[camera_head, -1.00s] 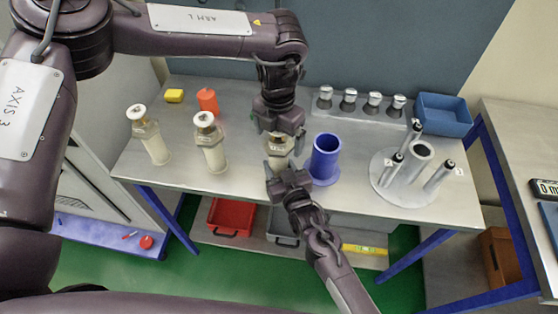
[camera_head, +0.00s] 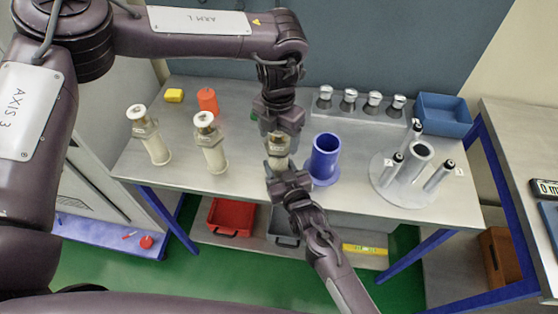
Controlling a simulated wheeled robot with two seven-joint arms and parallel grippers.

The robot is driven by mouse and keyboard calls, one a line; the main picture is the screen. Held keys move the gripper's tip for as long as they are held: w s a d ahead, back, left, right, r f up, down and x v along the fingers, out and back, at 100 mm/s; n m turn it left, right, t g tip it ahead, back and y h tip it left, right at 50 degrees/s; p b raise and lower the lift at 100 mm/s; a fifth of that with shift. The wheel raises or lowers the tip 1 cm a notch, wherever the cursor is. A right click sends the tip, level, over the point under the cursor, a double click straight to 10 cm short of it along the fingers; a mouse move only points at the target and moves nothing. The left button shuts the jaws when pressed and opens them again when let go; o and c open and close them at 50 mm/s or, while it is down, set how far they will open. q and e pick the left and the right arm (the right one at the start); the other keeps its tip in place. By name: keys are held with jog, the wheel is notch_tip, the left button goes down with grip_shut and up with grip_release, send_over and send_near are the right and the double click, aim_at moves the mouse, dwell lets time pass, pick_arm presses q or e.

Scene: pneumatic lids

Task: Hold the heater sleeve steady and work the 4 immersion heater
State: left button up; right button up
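Between my grippers stands a cream heater sleeve with a brass-coloured collar (camera_head: 279,145), mostly covered by the grippers. My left gripper (camera_head: 279,130) points down from behind, with its fingers drawn in around the heater top, which they hide. My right gripper (camera_head: 278,160) reaches up from the front, with its fingers closed in on the sleeve's body below the collar. Two similar pieces with white caps, brass-coloured collars and cream bodies stand apart to the left, one at the far left (camera_head: 155,148) and one nearer (camera_head: 213,155).
A blue cylinder (camera_head: 324,158) stands close to the right of my grippers. A round metal stand (camera_head: 404,190) holds black-topped rods around a tube. Silver-capped pieces (camera_head: 349,98), a blue bin (camera_head: 445,118), an orange object (camera_head: 208,101) and a yellow block (camera_head: 174,95) sit at the back.

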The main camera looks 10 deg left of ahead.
pick_arm(q)
jog(key=c, duration=0.6)
pick_arm(e)
jog(key=shift+s+f, duration=0.1)
jog(key=shift+f, duration=0.25)
pick_arm(q)
jog(key=shift+r, duration=6.3)
pick_arm(e)
jog(key=shift+r, duration=0.1)
pick_arm(q)
jog(key=shift+r, duration=0.15)
jog(key=shift+r, duration=2.4)
jog(key=shift+w, duration=0.15)
pick_arm(e)
jog(key=o, duration=1)
jog(key=shift+w+r, duration=0.1)
jog(key=shift+w, duration=0.1)
jog(key=v, duration=1.2)
